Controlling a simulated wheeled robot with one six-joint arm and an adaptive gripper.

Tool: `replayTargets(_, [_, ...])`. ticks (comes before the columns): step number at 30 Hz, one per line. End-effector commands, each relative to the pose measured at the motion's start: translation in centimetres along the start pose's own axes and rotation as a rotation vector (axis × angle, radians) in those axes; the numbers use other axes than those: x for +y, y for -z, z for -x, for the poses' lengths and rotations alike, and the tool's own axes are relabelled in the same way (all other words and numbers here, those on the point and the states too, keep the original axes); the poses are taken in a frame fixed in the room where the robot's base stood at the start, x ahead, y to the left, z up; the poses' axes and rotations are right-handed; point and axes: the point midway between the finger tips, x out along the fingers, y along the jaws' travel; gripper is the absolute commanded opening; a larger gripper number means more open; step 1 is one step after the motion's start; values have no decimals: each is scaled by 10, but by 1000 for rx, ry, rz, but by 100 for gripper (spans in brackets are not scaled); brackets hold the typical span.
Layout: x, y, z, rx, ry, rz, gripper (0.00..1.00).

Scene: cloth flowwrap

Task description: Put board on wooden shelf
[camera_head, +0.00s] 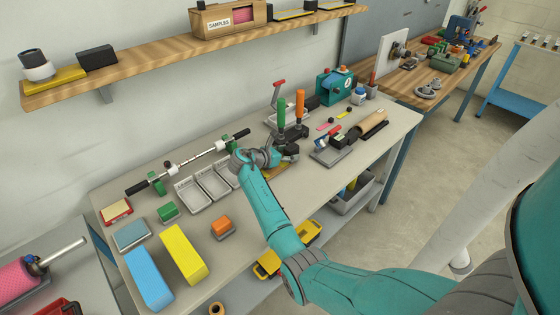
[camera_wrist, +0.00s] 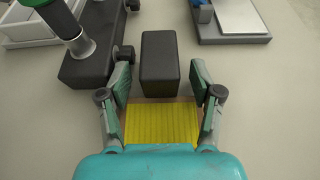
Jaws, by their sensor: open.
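A flat yellow ribbed board (camera_wrist: 160,122) lies on the worktable in the wrist view, between the bases of my gripper's fingers and partly hidden by my gripper's body. In the head view only a yellow edge (camera_head: 277,173) shows beside my gripper (camera_head: 268,158). My gripper is open and empty, low over the table; in the wrist view its fingers (camera_wrist: 160,78) spread to both sides of the board and a dark block (camera_wrist: 158,60). I cannot tell whether the fingers touch the board. The wooden shelf (camera_head: 150,73) is on the wall, above and behind the table.
The shelf carries a cup on a yellow piece, a black block (camera_head: 97,57) and a samples box (camera_head: 228,19); its middle stretch is bare. Upright green (camera_head: 281,112) and orange handles (camera_head: 299,106) stand close behind my gripper. White trays (camera_head: 192,195) lie to its left.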

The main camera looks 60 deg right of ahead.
Motion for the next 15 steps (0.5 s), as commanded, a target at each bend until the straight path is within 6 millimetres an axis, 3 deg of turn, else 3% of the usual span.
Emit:
replayTargets(3, [0, 0, 0, 0, 0, 0, 62])
replayTargets(9, [0, 0, 0, 0, 0, 0, 12])
replayTargets(11, [0, 0, 0, 0, 0, 0, 0])
replayTargets(15, [0, 0, 0, 0, 0, 0, 0])
